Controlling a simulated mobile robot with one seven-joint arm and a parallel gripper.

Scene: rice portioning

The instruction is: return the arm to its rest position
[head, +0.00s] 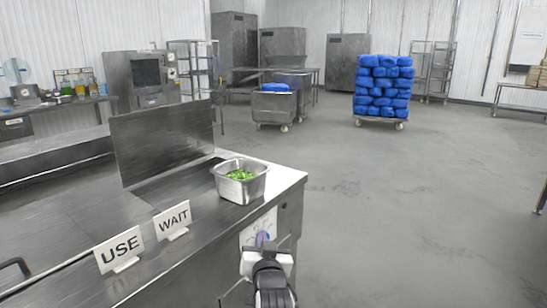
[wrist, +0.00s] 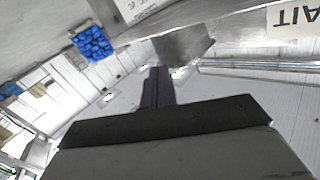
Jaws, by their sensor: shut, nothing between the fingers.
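My gripper (wrist: 158,88) shows in the wrist view with its two dark fingers together and nothing between them. In the head view my arm rises at the bottom middle, in front of the counter's right end; the fingertips are hard to make out there. The wrist view is tilted and nearly upside down. A metal pan (head: 240,188) with green pieces (head: 240,175) sits on the corner of the steel counter (head: 80,205), beyond my arm and apart from it.
A WAIT sign (head: 173,218) and a USE sign (head: 120,248) stand along the counter's near edge. An upright metal panel (head: 165,140) stands behind them. A cart of blue bags (head: 382,88) is farther back.

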